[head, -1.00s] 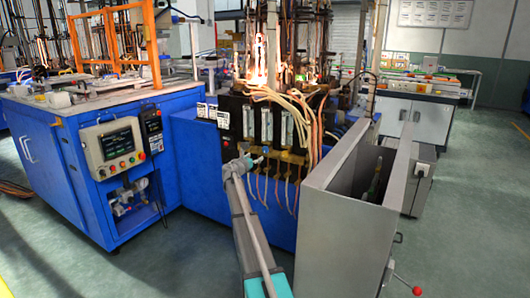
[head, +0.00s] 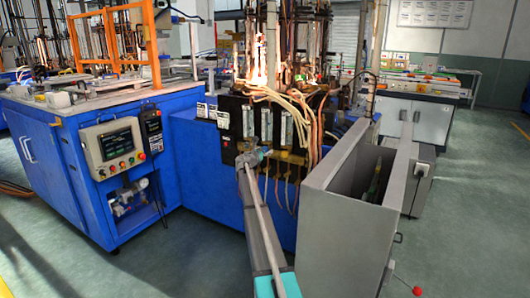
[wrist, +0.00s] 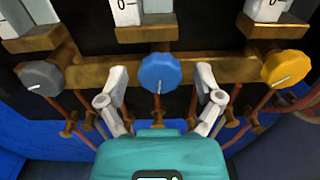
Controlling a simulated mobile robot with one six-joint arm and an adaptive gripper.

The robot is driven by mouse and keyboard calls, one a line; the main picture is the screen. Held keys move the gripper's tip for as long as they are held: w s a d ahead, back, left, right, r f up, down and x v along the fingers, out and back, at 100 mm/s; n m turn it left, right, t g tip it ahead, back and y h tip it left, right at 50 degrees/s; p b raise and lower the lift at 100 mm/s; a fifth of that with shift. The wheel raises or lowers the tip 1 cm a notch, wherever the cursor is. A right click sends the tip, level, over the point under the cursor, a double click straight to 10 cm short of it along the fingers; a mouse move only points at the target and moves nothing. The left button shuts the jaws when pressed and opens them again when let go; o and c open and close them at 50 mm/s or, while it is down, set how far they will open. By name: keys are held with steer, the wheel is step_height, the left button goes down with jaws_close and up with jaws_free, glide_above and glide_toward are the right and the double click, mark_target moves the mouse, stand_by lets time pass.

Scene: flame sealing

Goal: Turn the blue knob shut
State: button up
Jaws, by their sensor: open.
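The blue knob (wrist: 160,73) is round with a white mark line near its lower edge. It sits on a brass manifold in the middle of the wrist view. My gripper (wrist: 162,88) is open, with one pale finger at the lower left of the knob and the other at its lower right. I see no clear contact between fingers and knob. In the head view my gripper (head: 252,155) is at the front of the flow-meter panel, and I cannot make out the blue knob there.
A grey knob (wrist: 42,77) is to the left of the blue one and a yellow knob (wrist: 285,68) to the right. Thin reddish tubes hang below the manifold. A grey metal cabinet (head: 345,225) stands right of my arm. A control panel (head: 115,143) is at left.

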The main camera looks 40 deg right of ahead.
steer(key=c, duration=1.1)
steer(key=shift+c, duration=0.2)
